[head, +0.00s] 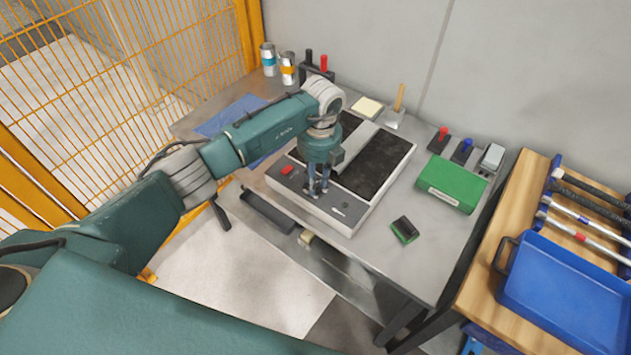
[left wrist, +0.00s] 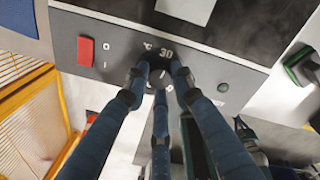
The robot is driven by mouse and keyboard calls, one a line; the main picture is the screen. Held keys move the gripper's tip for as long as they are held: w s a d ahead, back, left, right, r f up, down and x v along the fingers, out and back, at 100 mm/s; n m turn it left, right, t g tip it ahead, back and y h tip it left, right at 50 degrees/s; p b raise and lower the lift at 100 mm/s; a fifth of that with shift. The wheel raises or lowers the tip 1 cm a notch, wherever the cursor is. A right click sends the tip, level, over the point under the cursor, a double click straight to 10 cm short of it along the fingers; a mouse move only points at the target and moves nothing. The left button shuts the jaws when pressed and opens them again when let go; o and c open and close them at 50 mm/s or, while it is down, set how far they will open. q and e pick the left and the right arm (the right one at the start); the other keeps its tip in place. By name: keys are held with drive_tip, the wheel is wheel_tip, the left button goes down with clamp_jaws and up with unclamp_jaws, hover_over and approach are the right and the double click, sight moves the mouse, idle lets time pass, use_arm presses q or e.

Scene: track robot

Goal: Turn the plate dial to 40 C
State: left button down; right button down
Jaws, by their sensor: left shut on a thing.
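The heating plate (head: 385,165) stands on the grey bench, with a dark top and a grey control panel along its near side. My left gripper (head: 318,190) points down at the panel, its fingers shut around the dark dial (left wrist: 160,78). In the left wrist view the fingertips (left wrist: 160,82) close around the dial from several sides and hide much of it. The marks "°C" and "30" show just above the dial; other numbers are covered. A red switch (left wrist: 86,50) sits left of the dial. My right gripper is out of view.
A grey flat bar (head: 355,148) lies across the plate's top. A green box (head: 452,184) and a small green-and-black block (head: 404,230) are on the bench to the right. Cans (head: 287,68) stand at the back. A blue tray (head: 565,290) is on the wooden table.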

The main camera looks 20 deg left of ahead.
use_arm(q)
drive_tip(key=m+b, duration=0.4)
drive_tip(key=m, duration=0.2)
drive_tip(key=shift+f+b, duration=0.15)
drive_tip(key=shift+b, duration=0.2)
drive_tip(key=m+b, duration=0.2)
drive_tip(key=m, duration=0.1)
drive_tip(key=shift+m, duration=0.3)
drive_tip(key=shift+m+t+b, duration=0.3)
drive_tip(key=shift+m+b, duration=0.85)
drive_tip(key=shift+m, duration=0.15)
drive_tip(key=shift+s+r, duration=0.1)
drive_tip(key=shift+r, duration=0.1)
drive_tip(key=c, duration=1.5)
unclamp_jaws()
drive_tip(key=shift+o, duration=0.2)
